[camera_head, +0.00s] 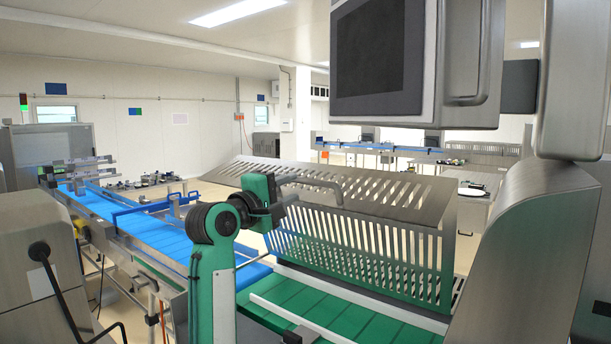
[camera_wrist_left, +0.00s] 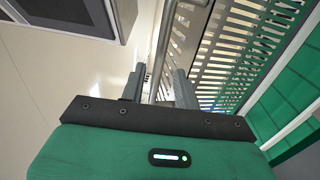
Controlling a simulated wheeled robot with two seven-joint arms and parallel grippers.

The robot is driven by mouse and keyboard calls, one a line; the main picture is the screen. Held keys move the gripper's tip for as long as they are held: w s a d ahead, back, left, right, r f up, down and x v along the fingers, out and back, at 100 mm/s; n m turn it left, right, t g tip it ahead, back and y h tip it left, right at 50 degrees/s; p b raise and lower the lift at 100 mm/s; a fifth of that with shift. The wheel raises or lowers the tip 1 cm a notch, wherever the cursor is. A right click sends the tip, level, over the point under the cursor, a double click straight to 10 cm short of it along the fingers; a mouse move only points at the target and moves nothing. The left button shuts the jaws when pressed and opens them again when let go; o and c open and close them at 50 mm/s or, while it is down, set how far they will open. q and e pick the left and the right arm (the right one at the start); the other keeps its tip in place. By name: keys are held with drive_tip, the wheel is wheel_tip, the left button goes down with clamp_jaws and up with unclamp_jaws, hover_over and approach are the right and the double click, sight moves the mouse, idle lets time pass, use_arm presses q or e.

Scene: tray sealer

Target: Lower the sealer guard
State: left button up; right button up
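The sealer guard is a slotted metal cover (camera_head: 365,250) over a green conveyor bed, with a slotted upper panel (camera_head: 400,192) sloping above its front face. It also shows on the right of the left wrist view (camera_wrist_left: 245,50). A bent grey tube handle (camera_head: 318,182) stands out from the guard; its bar (camera_wrist_left: 164,45) also shows in the left wrist view. My left gripper (camera_head: 284,193) is at the handle's left end. In the left wrist view its two fingers (camera_wrist_left: 158,88) are apart, with the bar running between them; contact is unclear. My right gripper is out of view.
A dark control screen (camera_head: 378,48) hangs above the guard. A steel housing (camera_head: 535,240) stands close on the right. A blue conveyor (camera_head: 150,235) runs away to the left. The green bed (camera_head: 340,315) lies in front of the guard.

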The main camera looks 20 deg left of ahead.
sight(304, 182)
use_arm(q)
drive_tip(key=p+x, duration=0.1)
drive_tip(key=x, duration=0.5)
drive_tip(key=shift+w+d+p, duration=0.1)
drive_tip(key=shift+w+p, duration=0.15)
drive_tip(key=shift+p, duration=0.1)
drive_tip(key=c, duration=0.7)
